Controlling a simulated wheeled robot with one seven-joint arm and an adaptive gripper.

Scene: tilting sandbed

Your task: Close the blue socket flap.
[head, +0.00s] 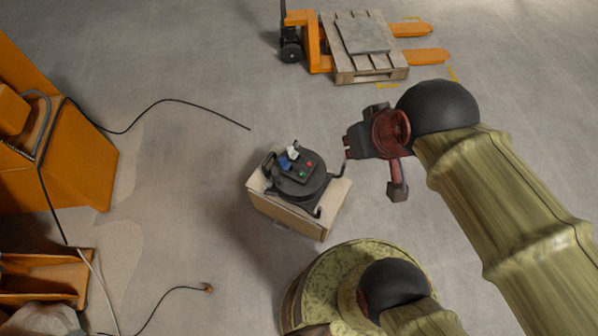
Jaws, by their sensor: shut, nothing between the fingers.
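A dark round device (293,186) with black handles sits on top of a cardboard-coloured box (285,219) near the middle of the head view. On its top panel is a small blue part (284,161) beside a white piece (293,152); it looks like the blue socket flap, but it is too small to tell how far it stands open. A red button (310,164) and a green one (293,176) are on the same panel. My gripper (346,145) is shut and empty, to the right of the device and apart from the panel.
An orange pallet jack (319,48) with a wooden pallet (343,72) stands at the back. Orange machinery (75,160) is at the left. Black cables (150,107) lie on the floor, one with an orange-brown end (209,288). Floor around the box is mostly clear.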

